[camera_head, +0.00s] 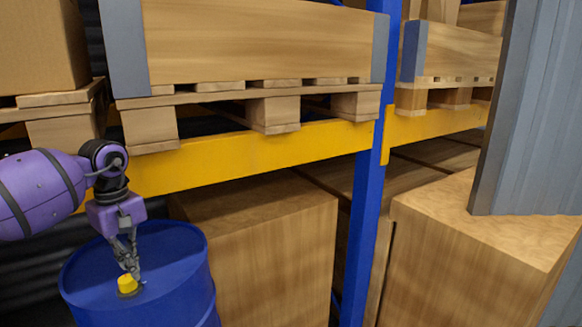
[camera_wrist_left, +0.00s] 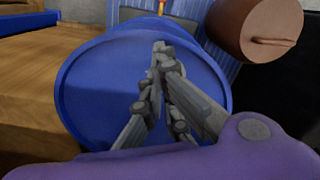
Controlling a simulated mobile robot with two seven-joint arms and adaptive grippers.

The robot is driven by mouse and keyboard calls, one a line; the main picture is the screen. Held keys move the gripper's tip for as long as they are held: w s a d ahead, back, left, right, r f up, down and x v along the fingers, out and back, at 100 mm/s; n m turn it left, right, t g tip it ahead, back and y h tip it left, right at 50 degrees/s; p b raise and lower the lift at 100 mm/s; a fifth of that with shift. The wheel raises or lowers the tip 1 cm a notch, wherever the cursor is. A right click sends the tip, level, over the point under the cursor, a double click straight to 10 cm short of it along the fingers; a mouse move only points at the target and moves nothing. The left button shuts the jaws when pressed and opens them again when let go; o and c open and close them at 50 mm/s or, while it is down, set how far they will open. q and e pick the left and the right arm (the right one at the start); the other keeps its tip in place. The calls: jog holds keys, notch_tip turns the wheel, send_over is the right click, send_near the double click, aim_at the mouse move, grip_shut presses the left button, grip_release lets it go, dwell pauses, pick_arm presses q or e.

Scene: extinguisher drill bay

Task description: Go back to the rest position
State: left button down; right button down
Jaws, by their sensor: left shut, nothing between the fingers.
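My left gripper (camera_head: 134,273) hangs pointing down over the top of a blue drum (camera_head: 185,262), beside a yellow cap (camera_head: 127,284) on the drum lid. Its fingers are together with nothing between them. In the left wrist view, the shut fingertips (camera_wrist_left: 161,50) show against the blue drum lid (camera_wrist_left: 100,85). I cannot tell whether the fingertips touch the cap or the lid. My right gripper is in neither view.
A blue post (camera_head: 367,225) and yellow beam (camera_head: 225,160) of a rack stand behind the drum. Wooden boxes (camera_head: 275,265) fill the space to the right. A brown rounded object (camera_wrist_left: 255,28) is close to the drum in the left wrist view.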

pick_arm(q)
jog(key=shift+a+r, duration=0.1)
jog(key=shift+r, duration=0.7)
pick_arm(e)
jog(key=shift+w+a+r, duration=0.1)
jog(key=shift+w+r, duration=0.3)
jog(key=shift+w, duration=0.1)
